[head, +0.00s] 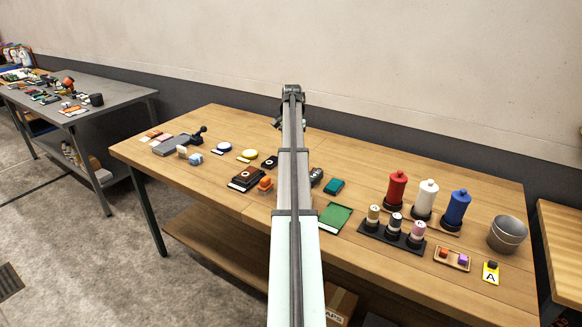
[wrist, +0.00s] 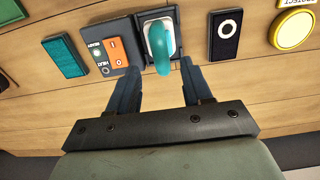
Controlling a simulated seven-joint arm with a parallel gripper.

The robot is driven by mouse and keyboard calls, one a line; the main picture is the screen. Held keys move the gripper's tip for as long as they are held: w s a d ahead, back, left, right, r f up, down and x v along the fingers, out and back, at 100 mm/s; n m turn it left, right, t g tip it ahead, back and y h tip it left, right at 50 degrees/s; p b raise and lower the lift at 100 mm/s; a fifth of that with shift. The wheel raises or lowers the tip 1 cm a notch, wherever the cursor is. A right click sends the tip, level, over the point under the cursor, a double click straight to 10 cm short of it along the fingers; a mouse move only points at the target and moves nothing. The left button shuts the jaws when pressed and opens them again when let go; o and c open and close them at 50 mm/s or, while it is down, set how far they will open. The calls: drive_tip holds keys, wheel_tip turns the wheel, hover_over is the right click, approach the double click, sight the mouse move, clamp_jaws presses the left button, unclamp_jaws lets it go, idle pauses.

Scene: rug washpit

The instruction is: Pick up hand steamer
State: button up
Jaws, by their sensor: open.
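The hand steamer appears to be the teal, rounded-handled thing (wrist: 162,55) in the wrist view. It stands over a white-and-grey seat in a dark holder (wrist: 143,37). My gripper (wrist: 158,68) is open and empty, with one dark finger to each side of the teal handle in the picture. The fingertips look near it, but I cannot tell whether they are level with it, and no touch shows.
Beside the holder is a panel with an orange switch (wrist: 116,50), then a teal block (wrist: 64,56). On the other side lie a dark ringed card (wrist: 225,34) and a yellow disc (wrist: 293,28). The wooden table (head: 225,122) has bare wood at its back.

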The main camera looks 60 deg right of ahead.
drive_tip(key=shift+w+a+f, duration=0.1)
drive_tip(key=shift+f, duration=1.2)
drive_tip(key=shift+a+f, duration=0.1)
drive_tip(key=shift+f, duration=1.2)
drive_tip(key=shift+c, duration=0.2)
clamp_jaws()
